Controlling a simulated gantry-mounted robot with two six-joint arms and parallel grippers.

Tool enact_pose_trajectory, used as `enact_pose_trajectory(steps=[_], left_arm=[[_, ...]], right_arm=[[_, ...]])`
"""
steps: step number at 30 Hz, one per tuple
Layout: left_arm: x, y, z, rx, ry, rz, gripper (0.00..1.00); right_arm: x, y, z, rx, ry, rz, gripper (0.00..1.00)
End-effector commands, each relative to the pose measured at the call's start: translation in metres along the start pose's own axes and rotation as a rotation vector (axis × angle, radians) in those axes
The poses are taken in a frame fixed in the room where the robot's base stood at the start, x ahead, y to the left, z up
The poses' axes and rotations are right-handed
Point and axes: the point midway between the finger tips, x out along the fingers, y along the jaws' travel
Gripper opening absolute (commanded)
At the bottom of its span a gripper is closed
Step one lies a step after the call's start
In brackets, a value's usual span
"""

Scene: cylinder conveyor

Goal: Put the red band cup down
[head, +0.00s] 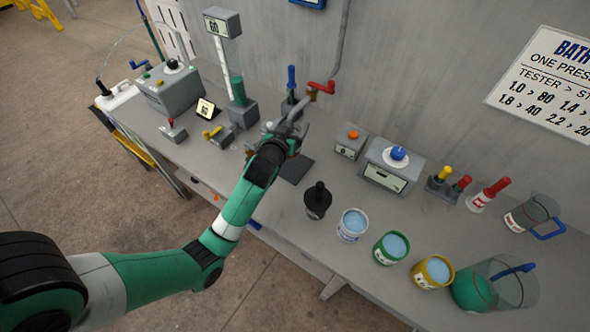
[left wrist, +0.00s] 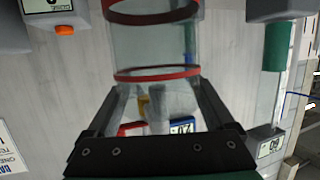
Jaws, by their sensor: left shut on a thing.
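The red band cup (left wrist: 155,45) is a clear vessel with two red bands, seen in the left wrist view. My left gripper (left wrist: 152,98) is shut on it, with a dark finger on each side near its lower red band. In the head view my left gripper (head: 285,130) is over the back of the bench, in front of the red tap. The cup is largely hidden by my arm there, and I cannot tell if it touches a surface. A dark square pad (head: 297,170) lies on the bench just below the gripper. My right gripper is not in view.
A grey box with an orange button (head: 351,144) stands right of the gripper. A black-topped pot (head: 318,201) and white, green and yellow tubs (head: 353,223) line the front edge. Clear jugs (head: 535,213) stand at the right. Small devices (head: 215,133) stand at the left.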

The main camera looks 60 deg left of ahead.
Motion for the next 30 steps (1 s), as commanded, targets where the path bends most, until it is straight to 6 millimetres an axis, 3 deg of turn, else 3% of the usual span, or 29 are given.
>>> enact_pose_trajectory(steps=[2,6,15,22,27,30], left_arm=[[0.002,-0.007,-0.012,-0.001,0.000,0.003,0.00],[0.003,-0.008,-0.013,0.003,-0.002,0.008,0.00],[0.018,-0.007,0.042,0.004,-0.004,0.008,0.00],[0.021,-0.007,0.051,0.002,-0.002,0.008,0.00],[0.029,-0.007,0.079,0.003,-0.004,0.007,0.00],[0.031,-0.007,0.085,0.003,-0.001,0.007,0.00]], right_arm=[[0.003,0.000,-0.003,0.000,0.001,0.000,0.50],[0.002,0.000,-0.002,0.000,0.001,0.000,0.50],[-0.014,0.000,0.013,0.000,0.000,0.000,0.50],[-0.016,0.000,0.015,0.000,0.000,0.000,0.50],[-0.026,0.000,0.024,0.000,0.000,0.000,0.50],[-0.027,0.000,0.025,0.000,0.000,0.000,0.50]])
